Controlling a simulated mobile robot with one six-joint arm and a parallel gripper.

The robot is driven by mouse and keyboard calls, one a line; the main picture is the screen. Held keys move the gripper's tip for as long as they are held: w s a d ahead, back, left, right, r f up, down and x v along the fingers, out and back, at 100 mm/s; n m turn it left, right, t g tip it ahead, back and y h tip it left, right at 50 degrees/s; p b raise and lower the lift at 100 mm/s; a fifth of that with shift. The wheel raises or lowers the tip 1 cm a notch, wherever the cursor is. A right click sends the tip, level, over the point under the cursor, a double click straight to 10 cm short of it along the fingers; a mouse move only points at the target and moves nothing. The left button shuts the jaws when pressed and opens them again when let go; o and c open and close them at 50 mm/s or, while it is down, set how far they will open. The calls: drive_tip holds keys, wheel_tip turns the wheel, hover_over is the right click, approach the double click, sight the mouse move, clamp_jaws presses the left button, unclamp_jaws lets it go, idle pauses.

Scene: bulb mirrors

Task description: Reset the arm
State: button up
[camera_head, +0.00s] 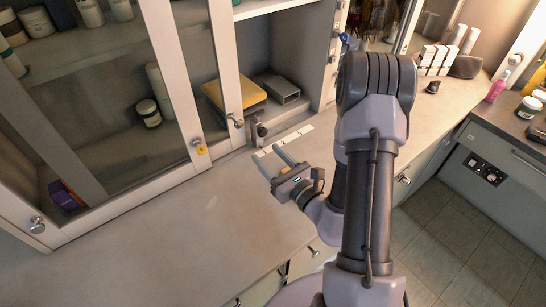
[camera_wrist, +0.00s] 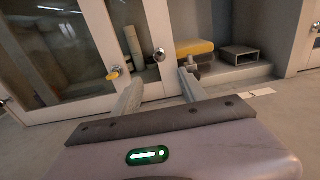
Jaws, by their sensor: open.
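My gripper (camera_head: 271,164) is open and empty in the head view, above the counter near the cabinet doors. My arm reaches down to it from the right of the picture. In the wrist view the two fingers of my gripper (camera_wrist: 156,88) stand apart and point toward the cabinet front. Nothing shows between the fingers.
A white cabinet with glass doors (camera_head: 100,100) stands behind the counter (camera_head: 170,235). Its open bay holds a yellow-topped stack (camera_head: 236,93) and a grey box (camera_head: 277,88). A small upright fixture (camera_head: 258,130) stands just beyond my gripper. The left counter is clear.

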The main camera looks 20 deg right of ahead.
drive_tip(key=shift+s+d+r+p, duration=0.15)
drive_tip(key=shift+s+d+p, duration=0.05)
drive_tip(key=shift+s+p, duration=0.7)
